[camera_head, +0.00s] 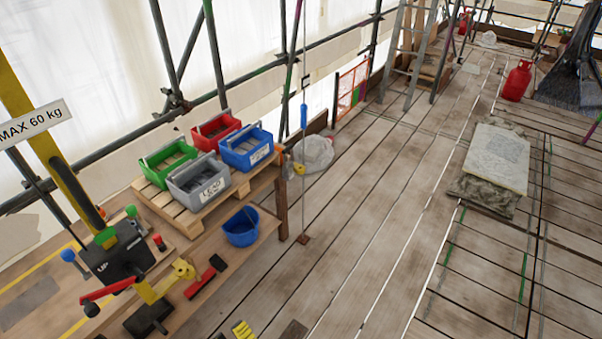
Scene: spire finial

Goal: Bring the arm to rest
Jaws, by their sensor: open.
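Neither my arm nor my gripper shows in this head view, so I cannot see where it is or what it is near. The task line names no other object.
A yellow hoist post (50,150) with a control box (118,258) stands at left. Red (216,130), green (169,160), blue (246,147) and grey (199,184) crates sit on a pallet (160,202). A blue bucket (241,228) is nearby. The middle deck (375,220) is clear.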

